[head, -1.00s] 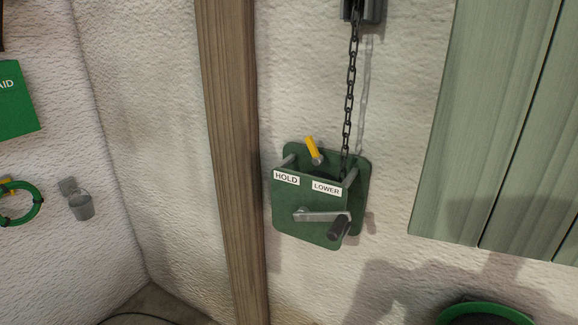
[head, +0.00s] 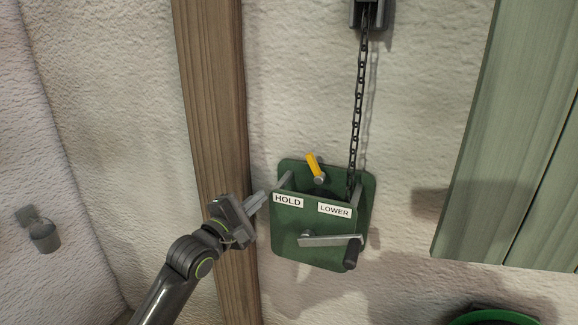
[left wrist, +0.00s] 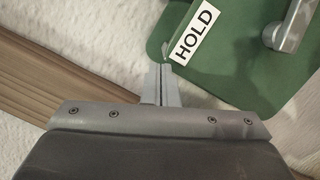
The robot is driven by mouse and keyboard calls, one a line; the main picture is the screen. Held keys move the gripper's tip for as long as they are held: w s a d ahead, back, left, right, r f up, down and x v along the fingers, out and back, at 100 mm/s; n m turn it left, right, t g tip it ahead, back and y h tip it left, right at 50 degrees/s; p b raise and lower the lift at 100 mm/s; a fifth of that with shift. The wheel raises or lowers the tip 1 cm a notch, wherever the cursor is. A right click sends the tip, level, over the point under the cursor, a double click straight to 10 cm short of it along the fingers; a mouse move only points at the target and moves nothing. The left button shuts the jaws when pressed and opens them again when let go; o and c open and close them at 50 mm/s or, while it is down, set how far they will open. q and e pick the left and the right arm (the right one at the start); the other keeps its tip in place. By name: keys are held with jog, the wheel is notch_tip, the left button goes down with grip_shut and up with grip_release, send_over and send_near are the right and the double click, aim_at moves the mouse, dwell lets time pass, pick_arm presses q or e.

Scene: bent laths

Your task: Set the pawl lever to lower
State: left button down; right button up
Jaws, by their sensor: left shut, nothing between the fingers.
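The green winch box (head: 318,235) is mounted on the white wall, with a HOLD label (head: 287,200) on its left and a LOWER label (head: 335,210) on its right. The yellow pawl lever (head: 313,166) stands up behind the front plate and tilts left, toward the HOLD side. My left gripper (head: 262,198) is shut and empty just left of the box, near the HOLD label. In the left wrist view the shut fingertips (left wrist: 164,68) show beside the HOLD label (left wrist: 195,36); I cannot tell whether they touch the plate. My right gripper is not in view.
A grey crank (head: 330,241) with a dark handle sits on the box front. A chain (head: 358,100) runs up from the box to a bracket. A wooden post (head: 215,110) stands left of the box, behind my arm. Green shutters (head: 510,130) are at the right.

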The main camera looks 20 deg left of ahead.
aim_at(282, 184)
pick_arm(q)
jog(key=shift+s+d+r, duration=0.15)
jog(key=shift+r, duration=0.35)
jog(key=shift+s+d+r, duration=0.1)
jog(key=shift+d+r, duration=0.05)
jog(key=shift+r, duration=0.3)
jog(key=p+x, duration=0.1)
jog(key=x, duration=0.8)
jog(key=shift+w+d+r+p, duration=0.2)
jog(key=shift+w+p, duration=0.05)
jog(key=shift+p, duration=0.15)
jog(key=shift+h, duration=0.4)
jog(key=d, duration=0.1)
jog(key=d+r+p, duration=0.2)
jog(key=shift+w+d, duration=0.1)
jog(key=shift+d, duration=0.25)
jog(key=shift+f, duration=0.1)
jog(key=shift+w+a, duration=0.1)
jog(key=shift+w, duration=0.1)
